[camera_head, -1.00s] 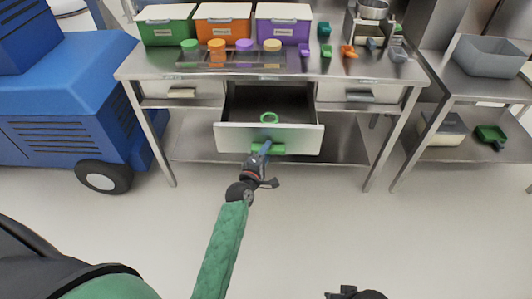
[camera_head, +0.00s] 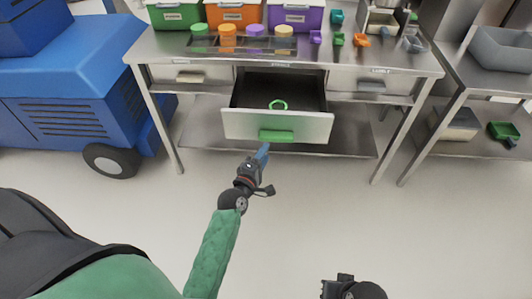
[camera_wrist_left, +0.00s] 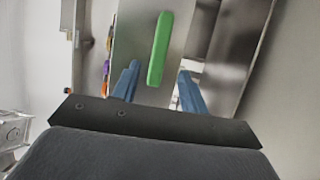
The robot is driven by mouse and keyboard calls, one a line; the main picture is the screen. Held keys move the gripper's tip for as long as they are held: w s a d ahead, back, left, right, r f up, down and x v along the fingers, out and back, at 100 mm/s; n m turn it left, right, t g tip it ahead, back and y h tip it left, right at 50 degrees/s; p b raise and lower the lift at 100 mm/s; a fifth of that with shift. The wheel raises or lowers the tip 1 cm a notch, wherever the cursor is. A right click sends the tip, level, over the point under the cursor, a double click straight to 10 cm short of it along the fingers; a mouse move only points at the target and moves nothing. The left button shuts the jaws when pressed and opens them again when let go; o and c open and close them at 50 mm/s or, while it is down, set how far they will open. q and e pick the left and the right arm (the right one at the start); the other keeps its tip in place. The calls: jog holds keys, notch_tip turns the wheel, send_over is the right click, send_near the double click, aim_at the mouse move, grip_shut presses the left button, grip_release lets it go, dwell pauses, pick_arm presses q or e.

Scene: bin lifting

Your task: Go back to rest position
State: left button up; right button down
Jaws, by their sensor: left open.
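My left gripper (camera_head: 263,152) reaches toward the middle drawer, a little in front of and below its green handle (camera_head: 276,136). Its two blue fingers are spread and empty. In the left wrist view the open left gripper (camera_wrist_left: 159,70) shows the green handle beyond and between the fingers, apart from them. The drawer (camera_head: 240,122) stands pulled out, with a green ring (camera_head: 279,104) inside. A dark part of my right arm (camera_head: 345,287) shows at the bottom edge; its fingers cannot be made out.
The steel table (camera_head: 355,62) carries green, orange and purple bins, lidded jars and small coloured scoops. A blue machine (camera_head: 70,85) stands at left. A side shelf with a grey tub (camera_head: 500,50) stands at right. The floor (camera_head: 310,210) in front is clear.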

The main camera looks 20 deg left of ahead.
jog(key=shift+s+f, duration=0.1)
jog(key=shift+s, duration=0.05)
pick_arm(q)
jog(key=s+d+f+m+g+h, duration=0.3)
jog(key=s+d+f+m+g, duration=0.5)
jog(key=m, duration=0.6)
jog(key=s+r+m+g+y+p, duration=0.1)
jog(key=s+m+g+y+p, duration=0.2)
jog(key=s, duration=1.8)
jog(key=shift+s+a+r+m+g, duration=0.15)
jog(key=shift+s+r+m+g, duration=0.2)
jog(key=shift+m+g, duration=1.4)
pick_arm(e)
jog(key=s+d+r+g+h, duration=0.1)
jog(key=d+r, duration=0.3)
jog(key=r, duration=0.1)
jog(key=shift+s+d, duration=0.25)
jog(key=shift+d, duration=0.05)
pick_arm(q)
jog(key=shift+s+f+n+g, duration=0.1)
jog(key=shift+f+n+g, duration=0.05)
jog(key=shift+n+g, duration=0.55)
pick_arm(e)
jog(key=shift+r, duration=0.1)
